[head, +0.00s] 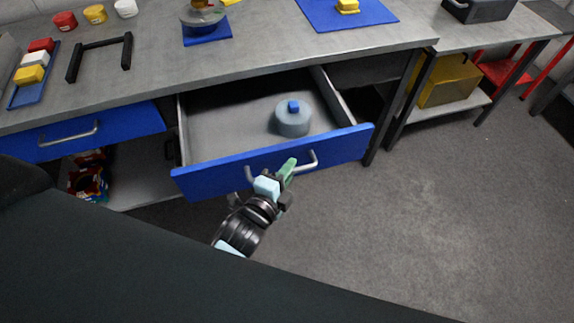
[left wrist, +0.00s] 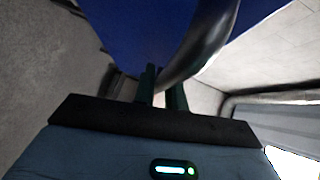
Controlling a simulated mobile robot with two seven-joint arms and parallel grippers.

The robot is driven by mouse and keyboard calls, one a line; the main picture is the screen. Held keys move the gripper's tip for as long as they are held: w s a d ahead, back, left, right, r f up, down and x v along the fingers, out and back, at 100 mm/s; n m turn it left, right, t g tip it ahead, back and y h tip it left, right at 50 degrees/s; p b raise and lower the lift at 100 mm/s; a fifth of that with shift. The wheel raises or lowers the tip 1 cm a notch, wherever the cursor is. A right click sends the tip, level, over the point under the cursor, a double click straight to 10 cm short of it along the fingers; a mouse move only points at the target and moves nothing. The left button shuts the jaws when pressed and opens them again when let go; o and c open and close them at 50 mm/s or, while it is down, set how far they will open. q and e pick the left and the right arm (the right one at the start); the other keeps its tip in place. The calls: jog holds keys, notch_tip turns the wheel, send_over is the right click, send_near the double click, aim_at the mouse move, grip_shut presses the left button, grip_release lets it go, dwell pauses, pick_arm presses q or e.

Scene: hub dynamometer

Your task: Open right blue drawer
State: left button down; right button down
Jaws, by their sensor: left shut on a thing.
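The right blue drawer (head: 345,146) is pulled well out from under the grey workbench, and its inside shows. A grey cylinder with a blue knob (head: 292,119) stands in it. My left gripper (head: 285,171) is at the drawer front, shut on its metal handle (head: 312,161). In the left wrist view the curved handle (left wrist: 205,42) passes between the dark fingers (left wrist: 162,88), with the blue front behind it. The fingers hide part of the handle. My right gripper is not in view.
The left blue drawer (head: 60,138) is shut. The workbench top (head: 150,75) holds a black frame (head: 100,45), a blue tray of coloured blocks (head: 28,88) and blue mats. A side table with a yellow bin (head: 450,82) stands at right. The floor (head: 450,210) is clear.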

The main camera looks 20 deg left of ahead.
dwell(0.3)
pick_arm(q)
jog(key=c, duration=1.5)
grip_release()
jog(key=shift+o, duration=0.2)
jog(key=shift+s, duration=0.1)
jog(key=v, duration=0.7)
jog(key=shift+s, duration=0.35)
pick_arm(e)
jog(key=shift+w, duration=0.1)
